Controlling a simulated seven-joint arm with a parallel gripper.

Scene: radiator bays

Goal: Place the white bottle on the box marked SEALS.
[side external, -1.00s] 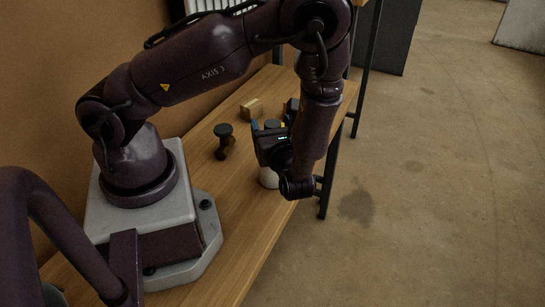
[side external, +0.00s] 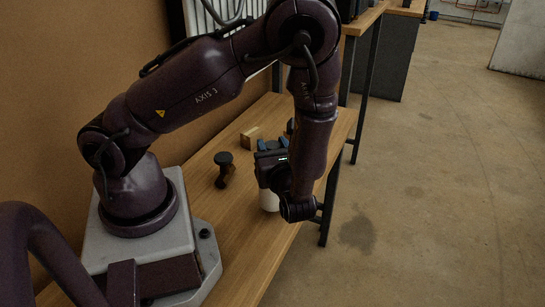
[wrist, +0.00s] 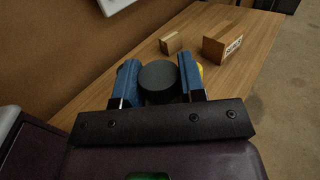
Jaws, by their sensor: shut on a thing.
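In the side view the bottle's white body (side external: 269,201) shows below my gripper (side external: 270,152), mostly hidden by the wrist. I cannot tell whether its base touches the bench. The brown box marked SEALS (wrist: 222,48) stands ahead and to the right in the wrist view, apart from the fingers. I cannot make that box out clearly in the side view.
A small wooden block (wrist: 171,42) stands left of the SEALS box; it also shows in the side view (side external: 250,138). A dark knobbed object (side external: 223,167) stands left of my gripper. Something yellow (wrist: 201,69) peeks out behind the right finger. The bench's right edge is close.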

